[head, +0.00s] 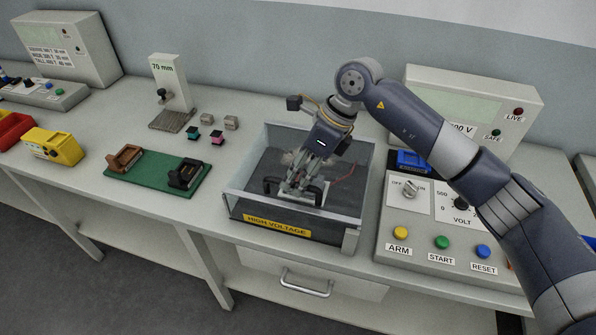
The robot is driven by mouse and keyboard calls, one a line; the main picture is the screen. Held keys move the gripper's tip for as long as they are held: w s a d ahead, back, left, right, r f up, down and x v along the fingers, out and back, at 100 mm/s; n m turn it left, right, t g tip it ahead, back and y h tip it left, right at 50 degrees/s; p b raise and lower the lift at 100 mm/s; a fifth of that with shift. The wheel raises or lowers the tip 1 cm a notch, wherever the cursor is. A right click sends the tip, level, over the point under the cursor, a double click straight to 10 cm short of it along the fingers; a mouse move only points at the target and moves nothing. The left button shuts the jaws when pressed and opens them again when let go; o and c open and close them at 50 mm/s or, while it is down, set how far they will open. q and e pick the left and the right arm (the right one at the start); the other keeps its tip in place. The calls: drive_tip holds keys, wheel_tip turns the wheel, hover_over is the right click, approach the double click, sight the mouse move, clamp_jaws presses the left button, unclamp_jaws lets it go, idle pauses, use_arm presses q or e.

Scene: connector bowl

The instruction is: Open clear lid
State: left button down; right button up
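The clear lid (245,178) belongs to a see-through box with pale edges and a yellow HIGH VOLTAGE label (277,226) on its front. A dark handle (270,184) shows near the front of the box, with both ends visible. My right gripper (297,188) reaches down from above, with its fingers at the middle of the handle. The fingers hide that part, so I cannot tell whether they are shut on it. Fixtures and a red wire (346,174) show dimly inside the box. My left gripper is out of view.
A control panel with ARM, START and RESET buttons (441,242) stands close to the box's right. A green mat (153,175) with brown and black holders lies to its left. Small connectors (217,137) lie behind the mat. A drawer handle (305,285) sticks out below.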

drive_tip(key=shift+a+f, duration=0.1)
drive_tip(key=shift+f, duration=0.1)
drive_tip(key=shift+c, duration=0.3)
clamp_jaws()
drive_tip(key=shift+r, duration=0.1)
